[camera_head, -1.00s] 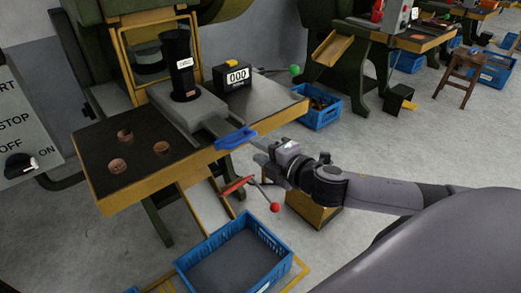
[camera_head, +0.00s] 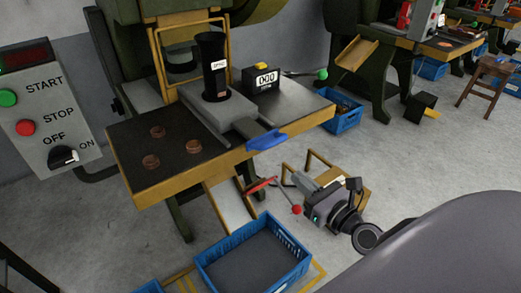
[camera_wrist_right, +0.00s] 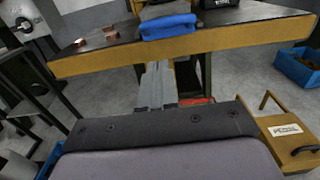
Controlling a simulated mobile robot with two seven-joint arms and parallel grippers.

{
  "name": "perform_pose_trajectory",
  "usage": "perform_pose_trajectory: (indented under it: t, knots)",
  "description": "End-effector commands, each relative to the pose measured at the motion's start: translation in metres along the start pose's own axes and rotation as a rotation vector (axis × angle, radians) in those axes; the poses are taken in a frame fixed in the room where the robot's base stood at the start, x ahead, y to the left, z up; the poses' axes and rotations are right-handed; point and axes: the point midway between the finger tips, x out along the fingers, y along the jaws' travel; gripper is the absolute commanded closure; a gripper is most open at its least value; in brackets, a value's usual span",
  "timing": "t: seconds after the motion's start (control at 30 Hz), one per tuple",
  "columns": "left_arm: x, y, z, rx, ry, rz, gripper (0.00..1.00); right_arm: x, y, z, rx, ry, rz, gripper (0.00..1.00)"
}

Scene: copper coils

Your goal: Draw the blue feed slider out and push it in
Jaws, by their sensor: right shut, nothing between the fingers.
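The blue feed slider handle (camera_head: 267,141) sits at the front edge of the press table (camera_head: 215,160). A grey slide strip runs back from it to the grey block under the black tube (camera_head: 211,68). In the right wrist view the blue handle (camera_wrist_right: 168,27) is straight ahead, above and beyond my fingers. My right gripper (camera_head: 297,178) is shut and empty, below and right of the handle, with a clear gap. Its grey fingers (camera_wrist_right: 157,72) lie side by side in the wrist view. My left gripper is not in view.
Several copper coils (camera_head: 157,132) lie on the table's dark left part. A counter box (camera_head: 262,78) stands behind the slider. A red lever with a ball (camera_head: 296,210) and a blue crate (camera_head: 252,255) are below. A control panel (camera_head: 45,115) is at left.

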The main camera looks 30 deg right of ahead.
Motion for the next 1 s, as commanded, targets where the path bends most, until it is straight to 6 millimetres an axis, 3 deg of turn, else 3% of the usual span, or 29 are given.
perform_pose_trajectory:
  t: [0.27, 1.0]
  knots:
    - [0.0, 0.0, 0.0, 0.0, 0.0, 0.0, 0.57, 0.024, 0.0, 0.001, -0.001, -0.004, 0.0, 1.0]
    - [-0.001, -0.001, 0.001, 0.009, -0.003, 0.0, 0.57, 0.124, 0.0, 0.001, 0.001, -0.002, 0.0, 1.0]
